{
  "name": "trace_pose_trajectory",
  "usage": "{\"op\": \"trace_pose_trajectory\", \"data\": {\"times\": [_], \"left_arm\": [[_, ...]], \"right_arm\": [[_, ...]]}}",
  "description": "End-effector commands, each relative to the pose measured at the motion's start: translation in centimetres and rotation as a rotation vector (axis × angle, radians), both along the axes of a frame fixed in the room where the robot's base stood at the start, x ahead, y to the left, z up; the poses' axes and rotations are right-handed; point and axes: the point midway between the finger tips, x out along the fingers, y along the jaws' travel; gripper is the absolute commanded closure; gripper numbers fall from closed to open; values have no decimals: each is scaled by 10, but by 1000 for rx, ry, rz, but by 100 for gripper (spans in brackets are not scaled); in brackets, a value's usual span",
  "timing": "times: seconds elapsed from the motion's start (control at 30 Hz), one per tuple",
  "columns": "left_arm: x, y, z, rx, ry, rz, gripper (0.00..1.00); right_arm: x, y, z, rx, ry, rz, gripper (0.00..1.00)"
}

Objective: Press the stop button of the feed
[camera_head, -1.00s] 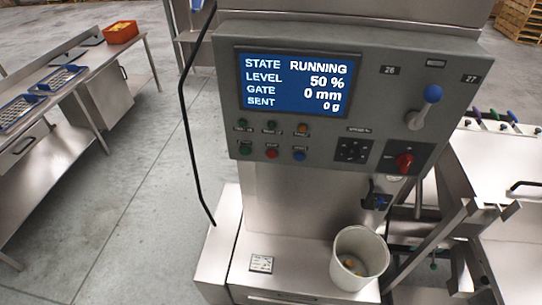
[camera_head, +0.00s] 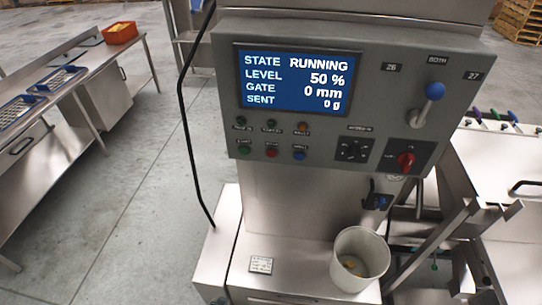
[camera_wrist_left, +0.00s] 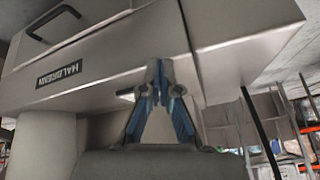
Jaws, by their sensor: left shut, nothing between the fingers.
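The feed's control panel (camera_head: 340,125) fills the upper middle of the head view. Its lower button row has a green button (camera_head: 243,147), a red button (camera_head: 271,150) and a blue button (camera_head: 299,153). The red one appears to be the stop button; its small label is hard to read. The screen (camera_head: 297,82) shows STATE RUNNING, LEVEL 50 %, GATE 0 mm, SENT 0 g. My left gripper (camera_wrist_left: 158,72) is shut and empty in the left wrist view, near a metal housing labelled HALDREMN (camera_wrist_left: 62,72). Its position relative to the buttons cannot be told. My right gripper is not in view.
A black cable (camera_head: 187,130) hangs at the panel's left. A steel bench (camera_head: 65,125) stands far left, with open floor between.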

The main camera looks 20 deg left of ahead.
Motion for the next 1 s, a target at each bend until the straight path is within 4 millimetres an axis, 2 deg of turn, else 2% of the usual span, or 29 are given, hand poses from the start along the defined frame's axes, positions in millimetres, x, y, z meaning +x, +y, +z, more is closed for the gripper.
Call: {"op": "trace_pose_trajectory", "data": {"times": [0.03, 0.2, 0.37, 0.5, 0.67, 0.8, 1.0], "left_arm": [[22, 8, 14, 6, -42, -4, 100], [87, 25, 66, 15, -174, -20, 100], [141, 37, 124, 22, -300, -42, 100], [182, 42, 180, 27, -410, -71, 100], [220, 42, 250, 30, -536, -115, 100], [245, 36, 315, 32, -645, -163, 100], [265, 16, 411, 38, -800, -251, 100]], "right_arm": [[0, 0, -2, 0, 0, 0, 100], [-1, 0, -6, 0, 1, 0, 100], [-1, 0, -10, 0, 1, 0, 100], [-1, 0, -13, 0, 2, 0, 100], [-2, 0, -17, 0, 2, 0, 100], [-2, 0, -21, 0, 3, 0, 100], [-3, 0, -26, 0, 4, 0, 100]]}}
